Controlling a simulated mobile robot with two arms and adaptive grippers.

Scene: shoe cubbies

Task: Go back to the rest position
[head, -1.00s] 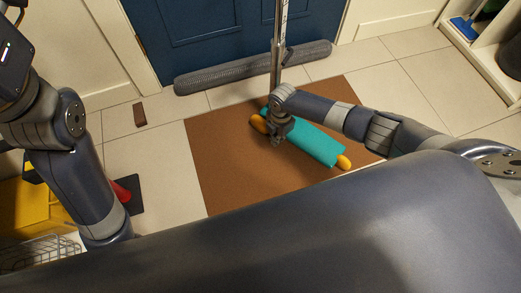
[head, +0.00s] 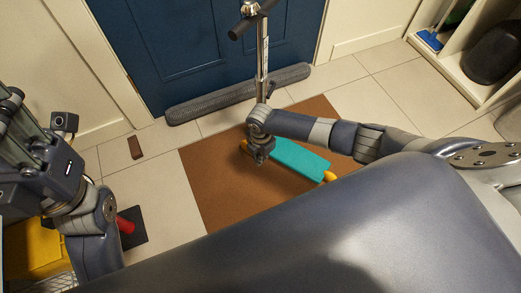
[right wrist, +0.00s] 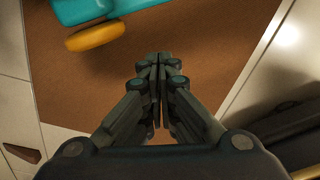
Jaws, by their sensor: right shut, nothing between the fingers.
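A scooter with a teal deck (head: 300,160) and orange wheels stands on the brown mat (head: 215,190), its silver pole and dark handlebar rising toward the blue door. My right gripper (head: 260,158) hangs over the mat and overlaps the deck's far end in the head view. In the right wrist view, my right gripper (right wrist: 159,60) is shut with nothing between its fingertips. An orange wheel (right wrist: 95,36) and part of the teal deck lie up and left, apart from the fingertips. My left gripper (head: 14,112) is raised at the left edge, partly cut off; its opening is unclear.
A grey draft roll (head: 240,92) lies along the blue door (head: 200,45). A small brown block (head: 135,147) is on the tiles. A red item (head: 125,225) on a dark base and a yellow thing (head: 30,245) are at lower left. Shelving (head: 455,75) stands at right.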

